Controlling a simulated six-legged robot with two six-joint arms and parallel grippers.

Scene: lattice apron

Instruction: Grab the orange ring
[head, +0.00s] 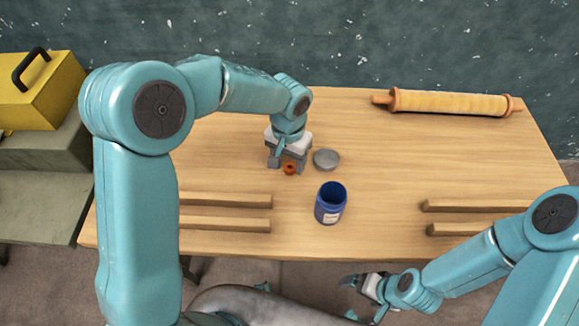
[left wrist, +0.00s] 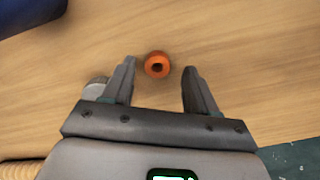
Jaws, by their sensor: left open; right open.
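The small orange ring (head: 289,168) lies on the wooden table, just by the fingertips of my left gripper (head: 282,166). My right gripper (head: 352,281) is open and empty, in front of the table's near edge at the bottom of the head view.
Wooden strips (head: 225,200) lie at left and right (head: 480,205). A rolling pin (head: 450,102) lies at the back right. A yellow box (head: 45,95) stands at the left.

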